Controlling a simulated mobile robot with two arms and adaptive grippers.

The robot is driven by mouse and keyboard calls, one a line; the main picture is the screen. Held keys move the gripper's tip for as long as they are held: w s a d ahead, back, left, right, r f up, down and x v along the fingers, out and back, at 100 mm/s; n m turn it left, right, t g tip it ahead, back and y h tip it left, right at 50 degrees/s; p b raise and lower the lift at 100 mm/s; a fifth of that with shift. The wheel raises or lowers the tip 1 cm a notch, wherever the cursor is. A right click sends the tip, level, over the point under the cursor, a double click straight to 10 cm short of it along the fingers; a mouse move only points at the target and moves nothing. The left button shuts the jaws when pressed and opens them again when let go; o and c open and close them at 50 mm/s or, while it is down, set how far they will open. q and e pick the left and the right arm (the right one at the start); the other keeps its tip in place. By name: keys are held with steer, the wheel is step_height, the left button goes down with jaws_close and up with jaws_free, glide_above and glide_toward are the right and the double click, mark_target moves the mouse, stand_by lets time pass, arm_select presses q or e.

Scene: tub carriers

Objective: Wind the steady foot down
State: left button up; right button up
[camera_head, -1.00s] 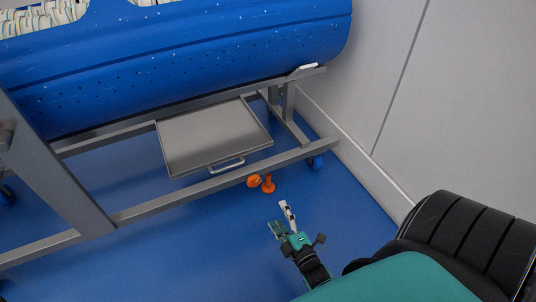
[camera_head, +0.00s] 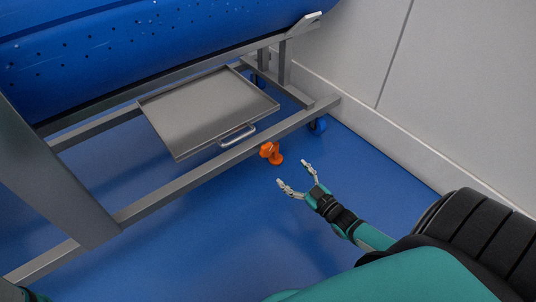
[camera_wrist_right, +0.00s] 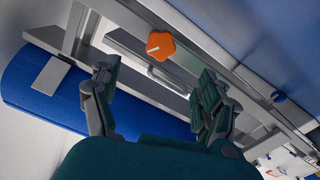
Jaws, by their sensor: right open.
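The steady foot (camera_head: 276,160) is a small orange part with an orange knob (camera_head: 267,149) above it, at the lower frame rail of the blue tub's carrier. I cannot tell whether the foot touches the floor. In the right wrist view the knob (camera_wrist_right: 160,46) shows as a lobed star with a white mark, beyond and between the fingertips. My right gripper (camera_head: 294,174) is open and empty, a short way to the front right of the foot, fingers towards it. It also shows in the right wrist view (camera_wrist_right: 155,75).
The grey carrier frame (camera_head: 205,188) bears a perforated blue tub (camera_head: 150,45), with a metal tray (camera_head: 205,110) and its handle above the rail. A blue caster (camera_head: 317,125) stands right of the foot. A pale wall (camera_head: 400,150) is at the right. Blue floor in front is clear.

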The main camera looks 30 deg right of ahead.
mark_target(269, 151)
steer(key=w+b, duration=0.2)
steer(key=w, duration=0.2)
steer(key=w+b, duration=0.2)
steer(key=w, duration=0.2)
steer(key=w+a+b, duration=0.1)
steer(key=w+b, duration=0.1)
steer(key=w, duration=0.2)
steer(key=shift+f, duration=0.2)
steer(key=shift+w+r+b, duration=0.15)
steer(key=shift+w+b, duration=0.4)
steer(key=shift+w, duration=0.15)
steer(key=shift+c, duration=0.3)
steer(key=c, duration=1.1)
